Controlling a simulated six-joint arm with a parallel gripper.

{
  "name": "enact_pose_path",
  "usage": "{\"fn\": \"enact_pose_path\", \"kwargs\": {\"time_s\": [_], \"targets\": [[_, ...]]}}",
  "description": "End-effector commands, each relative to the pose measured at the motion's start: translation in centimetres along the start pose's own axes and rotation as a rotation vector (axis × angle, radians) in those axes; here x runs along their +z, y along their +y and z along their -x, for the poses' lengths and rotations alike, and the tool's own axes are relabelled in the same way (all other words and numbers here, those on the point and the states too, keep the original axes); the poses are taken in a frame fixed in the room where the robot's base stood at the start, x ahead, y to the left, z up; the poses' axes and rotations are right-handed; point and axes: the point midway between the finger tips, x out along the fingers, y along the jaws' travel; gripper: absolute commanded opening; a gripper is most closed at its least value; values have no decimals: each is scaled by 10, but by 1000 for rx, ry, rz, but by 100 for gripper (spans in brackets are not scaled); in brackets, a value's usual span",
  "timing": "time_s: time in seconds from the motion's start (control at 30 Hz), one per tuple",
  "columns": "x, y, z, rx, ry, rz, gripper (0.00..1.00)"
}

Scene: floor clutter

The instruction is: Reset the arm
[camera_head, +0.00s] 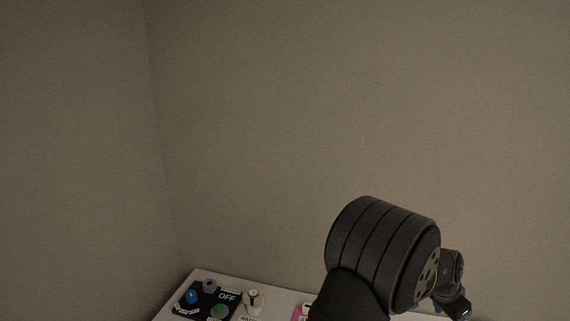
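My arm rises from the bottom edge at the right of centre in the head view. A large black ribbed joint of it fills the lower right, and smaller dark links run down from its right side to the bottom edge. I make out no gripper fingers. What the end of my arm holds, if anything, is hidden or out of frame.
A white surface (205,275) runs along the bottom. Bare walls stand behind.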

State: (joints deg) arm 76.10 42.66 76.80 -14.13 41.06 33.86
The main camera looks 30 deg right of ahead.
Motion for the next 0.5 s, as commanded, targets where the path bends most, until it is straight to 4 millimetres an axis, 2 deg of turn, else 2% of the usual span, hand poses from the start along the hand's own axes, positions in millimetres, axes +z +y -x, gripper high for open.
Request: {"fn": "enact_pose_path", "kwargs": {"time_s": [0.1,0.5], "targets": [[-1,0,-23,0,1,0,53],[-1,0,-95,-1,2,-1,53]]}}
